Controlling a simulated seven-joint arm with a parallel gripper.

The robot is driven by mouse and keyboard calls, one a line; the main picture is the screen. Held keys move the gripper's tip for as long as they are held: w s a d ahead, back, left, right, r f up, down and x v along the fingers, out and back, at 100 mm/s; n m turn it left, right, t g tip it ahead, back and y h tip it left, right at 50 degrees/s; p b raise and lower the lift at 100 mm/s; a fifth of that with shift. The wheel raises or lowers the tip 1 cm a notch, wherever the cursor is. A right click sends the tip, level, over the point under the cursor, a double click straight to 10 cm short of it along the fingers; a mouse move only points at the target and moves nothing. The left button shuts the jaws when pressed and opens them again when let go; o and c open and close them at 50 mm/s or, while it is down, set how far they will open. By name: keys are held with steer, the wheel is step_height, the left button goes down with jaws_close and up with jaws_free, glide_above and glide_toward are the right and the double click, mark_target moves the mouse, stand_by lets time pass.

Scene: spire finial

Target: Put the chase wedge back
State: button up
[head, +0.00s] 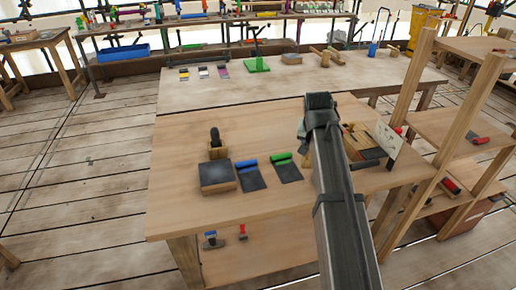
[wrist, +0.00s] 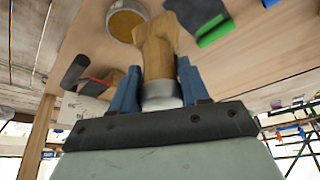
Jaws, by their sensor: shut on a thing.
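In the wrist view, my gripper (wrist: 158,76) has its two blue fingers shut on a wooden tool, which I take to be the chase wedge (wrist: 158,50). The tool has a pale metal band and white end near my palm, and its wood flares out at the far end. The tabletop lies beyond it; I cannot tell whether the two touch. In the head view my dark arm reaches over the right part of the near table (head: 270,218), and the fingers and held tool are hidden or too small to make out.
A dark-topped block (head: 216,178), a blue-edged dark piece (head: 250,178) and a green-edged one (head: 286,170) lie left of my arm. A white card (head: 387,150) stands to its right, near wooden shelf posts (head: 457,145). A round tin (wrist: 125,24) shows in the wrist view. The table's front left is clear.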

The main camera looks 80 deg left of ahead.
steer(key=s+a+r+n+g, duration=0.1)
steer(key=s+a+n, duration=0.35)
steer(key=a, duration=0.75)
steer(key=s+a+r+n+g, duration=0.1)
steer(key=s+a+n, duration=0.1)
steer(key=s+a, duration=0.8)
steer(key=shift+n+g+y, duration=0.4)
steer(key=shift+n+g, duration=0.2)
steer(key=shift+n, duration=0.25)
steer(key=shift+w+a+f, duration=0.45)
steer(key=shift+w+f, duration=0.05)
steer(key=shift+f, duration=1.15)
steer(key=shift+w+a+f, duration=0.45)
steer(key=shift+w+f, duration=0.05)
steer(key=shift+f, duration=1.15)
steer(key=shift+w+a+f, duration=0.45)
steer(key=shift+w+f, duration=0.05)
steer(key=shift+f, duration=1.15)
steer(key=shift+f, duration=0.1)
steer(key=o, duration=1.2)
steer(key=v, duration=1.2)
